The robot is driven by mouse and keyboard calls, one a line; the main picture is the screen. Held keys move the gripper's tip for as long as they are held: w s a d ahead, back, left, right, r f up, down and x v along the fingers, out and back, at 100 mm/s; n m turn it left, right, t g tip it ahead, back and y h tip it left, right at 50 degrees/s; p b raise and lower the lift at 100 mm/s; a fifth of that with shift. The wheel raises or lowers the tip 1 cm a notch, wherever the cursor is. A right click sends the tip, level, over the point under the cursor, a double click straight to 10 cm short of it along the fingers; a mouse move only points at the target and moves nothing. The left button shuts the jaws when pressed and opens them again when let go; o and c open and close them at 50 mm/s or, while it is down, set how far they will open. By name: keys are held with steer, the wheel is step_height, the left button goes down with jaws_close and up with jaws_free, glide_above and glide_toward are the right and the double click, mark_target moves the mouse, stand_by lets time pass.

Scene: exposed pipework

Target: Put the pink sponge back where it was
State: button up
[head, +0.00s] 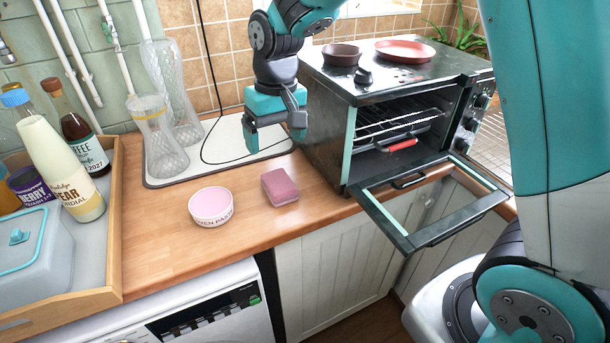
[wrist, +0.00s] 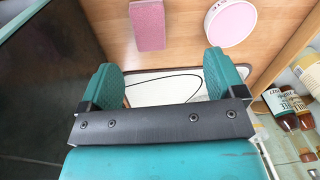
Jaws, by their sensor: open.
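The pink sponge (head: 280,187) lies flat on the wooden counter, right of a small pink-and-white bowl (head: 211,207) and apart from it. In the wrist view the sponge (wrist: 149,25) is at the top, beyond the fingertips, with the bowl (wrist: 230,22) to its right. My gripper (head: 276,132) is open and empty. It hangs above the white mat's right end, behind the sponge and beside the oven. Its two teal fingers (wrist: 168,80) show in the wrist view with nothing between them but the mat and counter below.
A toaster oven (head: 345,85) stands on the right with its door (head: 430,210) open over the front edge. A white mat (head: 225,150) holds glass vases (head: 158,135). A wooden tray (head: 118,220) at left holds bottles and a box. Counter around the sponge is clear.

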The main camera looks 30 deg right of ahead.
steer(key=s+a+r+n+y, duration=0.1)
steer(key=s+r+n, duration=0.2)
steer(key=s, duration=0.9)
steer(key=s+a+r+n+y, duration=0.2)
steer(key=s+r, duration=0.1)
steer(key=s, duration=0.9)
steer(key=shift+a+r+n, duration=0.15)
steer(key=shift+r+n, duration=0.15)
steer(key=shift+n, duration=0.1)
